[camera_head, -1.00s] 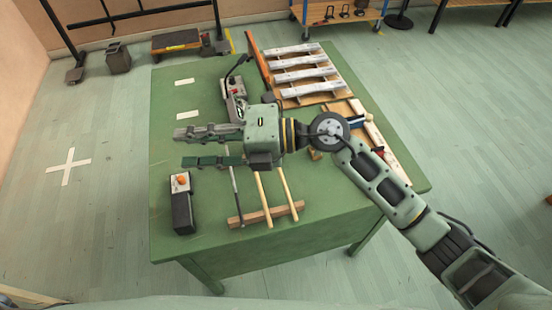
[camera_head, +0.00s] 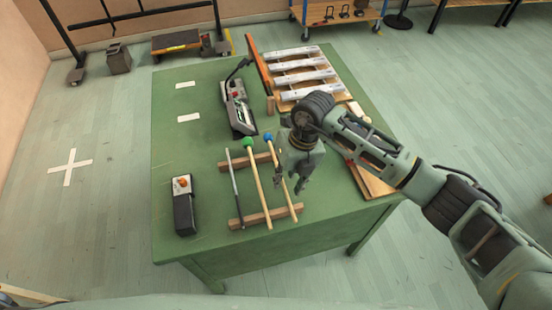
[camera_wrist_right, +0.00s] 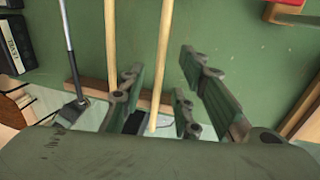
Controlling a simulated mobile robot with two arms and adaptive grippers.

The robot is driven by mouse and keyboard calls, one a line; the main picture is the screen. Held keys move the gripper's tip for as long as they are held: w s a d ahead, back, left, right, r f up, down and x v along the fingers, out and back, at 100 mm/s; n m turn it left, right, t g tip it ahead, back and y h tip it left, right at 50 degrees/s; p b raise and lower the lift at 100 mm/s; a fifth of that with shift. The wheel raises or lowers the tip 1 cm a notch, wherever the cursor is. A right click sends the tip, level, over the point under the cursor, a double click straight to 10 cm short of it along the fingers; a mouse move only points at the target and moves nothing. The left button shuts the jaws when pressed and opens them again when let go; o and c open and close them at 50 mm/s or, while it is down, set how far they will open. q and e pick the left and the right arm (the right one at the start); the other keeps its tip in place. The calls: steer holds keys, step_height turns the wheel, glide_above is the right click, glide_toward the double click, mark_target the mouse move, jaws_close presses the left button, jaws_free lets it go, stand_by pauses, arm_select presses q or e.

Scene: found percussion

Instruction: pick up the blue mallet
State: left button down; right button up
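The blue mallet (camera_head: 268,136) has a blue head and a pale wooden shaft. It lies across two wooden rails, the rightmost of the sticks in the head view. My right gripper (camera_head: 290,182) points down over its shaft, fingers apart and empty. In the right wrist view, the blue mallet's shaft (camera_wrist_right: 164,45) runs between the open fingers of my right gripper (camera_wrist_right: 163,72); its head is out of that view. I cannot tell whether a finger touches the shaft. My left gripper is not in view.
The green-headed mallet (camera_head: 249,142) lies close on the left, then a thin dark stick (camera_head: 234,185). The near wooden rail (camera_head: 265,217) supports the sticks. A black box (camera_head: 184,212) stands further left. A slatted bar instrument (camera_head: 302,70) lies at the back. The table's left side is mostly clear.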

steer(key=shift+a+f, duration=0.2)
steer(key=shift+f, duration=0.65)
steer(key=shift+c, duration=0.3)
jaws_close()
